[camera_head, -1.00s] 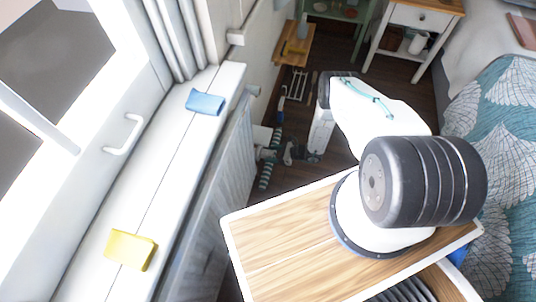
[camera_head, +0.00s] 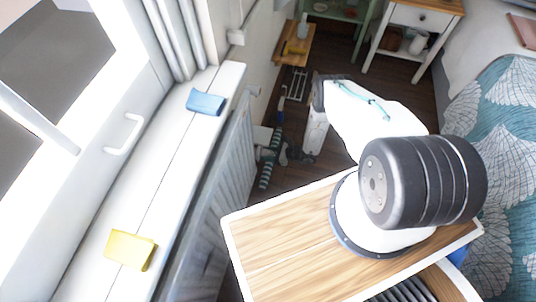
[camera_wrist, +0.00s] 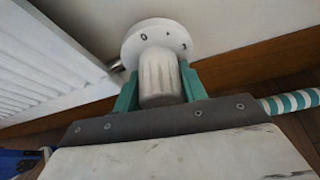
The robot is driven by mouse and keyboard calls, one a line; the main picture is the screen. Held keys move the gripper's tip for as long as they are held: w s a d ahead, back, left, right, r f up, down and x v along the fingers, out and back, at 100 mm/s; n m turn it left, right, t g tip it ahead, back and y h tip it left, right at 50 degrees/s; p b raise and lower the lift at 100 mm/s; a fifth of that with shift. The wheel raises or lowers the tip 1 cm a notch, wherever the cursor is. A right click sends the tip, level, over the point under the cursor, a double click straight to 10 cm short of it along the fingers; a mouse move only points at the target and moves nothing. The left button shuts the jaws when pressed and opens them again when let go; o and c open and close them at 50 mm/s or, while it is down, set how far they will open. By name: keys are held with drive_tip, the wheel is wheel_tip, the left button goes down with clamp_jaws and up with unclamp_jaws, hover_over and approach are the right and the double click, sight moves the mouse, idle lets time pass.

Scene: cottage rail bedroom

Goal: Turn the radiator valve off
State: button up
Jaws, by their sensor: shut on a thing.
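The radiator valve shows in the wrist view as a ribbed, whitish knob (camera_wrist: 159,76) in front of a round white dial plate (camera_wrist: 132,42). The plate bears dark marks, one like a 0. My gripper (camera_wrist: 158,88) has its two green fingers on either side of the knob, shut on it. The back of the knob and any pointer on it are hard to make out. In the head view the valve is too small and covered to tell clearly beside the end of my arm.
The white radiator (camera_head: 232,160) runs below the window sill (camera_head: 165,185), left of my arm. A blue cloth (camera_head: 205,102) and a yellow one (camera_head: 131,250) lie on the sill. The bed (camera_head: 505,165) is at right.

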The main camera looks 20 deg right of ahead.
drive_tip(key=n+t+h, duration=0.1)
drive_tip(key=n, duration=0.1)
drive_tip(key=shift+s+n+t, duration=0.1)
drive_tip(key=shift+n+t, duration=0.3)
drive_tip(key=shift+n+t+h, duration=0.6)
drive_tip(key=shift+n+t, duration=0.3)
drive_tip(key=shift+n, duration=0.5)
drive_tip(key=o, duration=1)
drive_tip(key=v, duration=0.7)
drive_tip(key=shift+s+d+r, duration=0.15)
drive_tip(key=shift+s, duration=0.2)
